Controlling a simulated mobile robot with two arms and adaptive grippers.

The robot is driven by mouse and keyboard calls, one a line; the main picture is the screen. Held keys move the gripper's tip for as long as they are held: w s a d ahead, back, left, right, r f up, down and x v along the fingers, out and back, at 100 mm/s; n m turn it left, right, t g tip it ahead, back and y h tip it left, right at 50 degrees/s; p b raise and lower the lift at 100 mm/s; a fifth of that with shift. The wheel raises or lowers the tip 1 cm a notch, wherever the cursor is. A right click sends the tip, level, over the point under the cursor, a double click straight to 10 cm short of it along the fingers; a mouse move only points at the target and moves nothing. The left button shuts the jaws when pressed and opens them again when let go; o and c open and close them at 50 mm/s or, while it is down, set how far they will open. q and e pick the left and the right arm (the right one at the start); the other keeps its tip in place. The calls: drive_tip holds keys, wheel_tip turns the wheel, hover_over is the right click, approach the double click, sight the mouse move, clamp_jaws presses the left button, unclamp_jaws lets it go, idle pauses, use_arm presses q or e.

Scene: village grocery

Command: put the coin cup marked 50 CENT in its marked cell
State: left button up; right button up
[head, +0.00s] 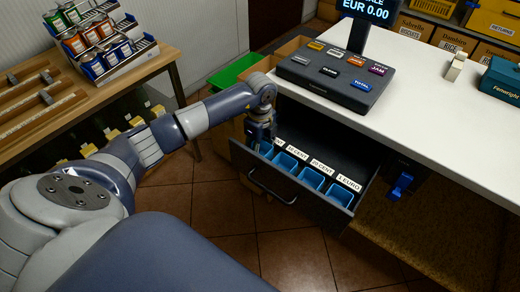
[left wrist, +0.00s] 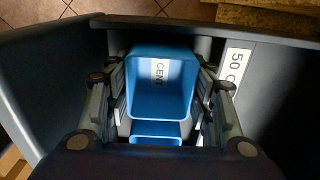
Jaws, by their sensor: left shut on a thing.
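In the left wrist view, my left gripper (left wrist: 160,85) is shut on a blue coin cup (left wrist: 160,60), with a finger on each side of it. A white label with CENT on it shows in the cup; its number is not readable. A label beginning 50 C (left wrist: 236,65) is on the drawer beside the cup. In the head view my left gripper (head: 262,135) is at the left end of the open drawer (head: 318,215). The held cup is mostly hidden there. I cannot tell whether it rests on the drawer floor. My right gripper is not in view.
Several blue cups (head: 311,179) stand in the drawer below a row of labels, the rightmost reading 1 EURO (head: 349,183). The till keypad (head: 330,78) stands on the white counter (head: 430,110) above. A wooden table (head: 95,95) with a can rack is at the left.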

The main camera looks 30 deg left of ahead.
use_arm(q)
drive_tip(key=shift+f, duration=0.1)
drive_tip(key=o, duration=0.7)
drive_tip(key=shift+r, duration=0.3)
wheel_tip(320, 180, up, 12)
drive_tip(key=shift+f+b, duration=0.1)
drive_tip(key=shift+b, duration=0.35)
drive_tip(key=shift+s+f, duration=0.1)
